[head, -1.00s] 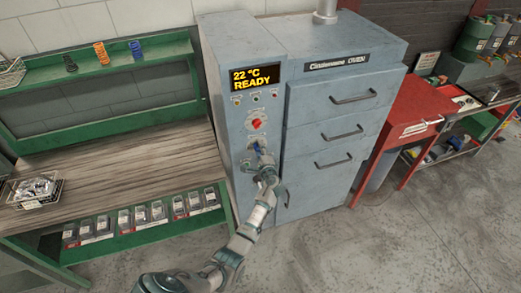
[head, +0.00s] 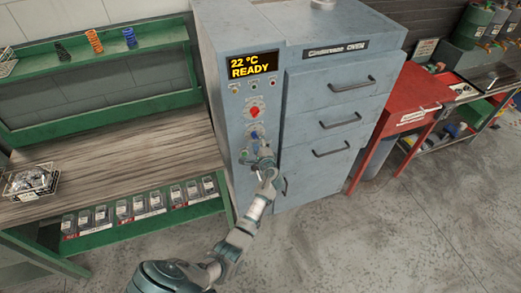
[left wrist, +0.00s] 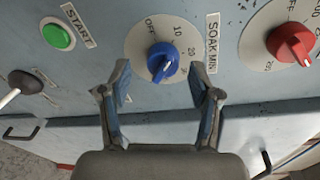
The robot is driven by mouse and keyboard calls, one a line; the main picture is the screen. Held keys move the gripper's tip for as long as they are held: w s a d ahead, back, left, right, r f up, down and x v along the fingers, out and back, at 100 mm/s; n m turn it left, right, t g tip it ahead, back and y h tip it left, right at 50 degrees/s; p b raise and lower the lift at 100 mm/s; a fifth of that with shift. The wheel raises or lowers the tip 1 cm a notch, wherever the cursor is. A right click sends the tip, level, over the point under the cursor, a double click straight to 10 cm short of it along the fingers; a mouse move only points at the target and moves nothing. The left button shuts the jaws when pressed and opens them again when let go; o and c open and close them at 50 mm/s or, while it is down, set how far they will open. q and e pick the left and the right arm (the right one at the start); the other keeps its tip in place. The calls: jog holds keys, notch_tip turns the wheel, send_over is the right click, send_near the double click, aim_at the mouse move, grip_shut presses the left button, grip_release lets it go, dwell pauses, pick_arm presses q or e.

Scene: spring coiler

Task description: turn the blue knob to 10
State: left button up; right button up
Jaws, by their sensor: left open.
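The blue knob (head: 254,135) is on the grey oven's front panel, below a red knob. In the left wrist view the blue knob (left wrist: 162,62) sits on a pale dial marked OFF, 10, 20 and more, beside a SOAK MIN label. A pale mark shows on its ridge; I cannot tell surely which number it points at. My left gripper (head: 260,151) is just below the blue knob in the head view. In the left wrist view the left gripper (left wrist: 165,92) is open and empty, its fingers apart on either side, short of the knob. My right gripper is not in view.
The display (head: 252,65) reads 22 °C READY. A workbench (head: 110,160) stands left.

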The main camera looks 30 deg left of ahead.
pick_arm(q)
jog(key=f+v, duration=0.1)
jog(key=v, duration=0.8)
jog(key=shift+s+d+r, duration=0.3)
jog(key=shift+s+r, duration=0.05)
jog(key=shift+r, duration=0.2)
jog(key=shift+f, duration=0.1)
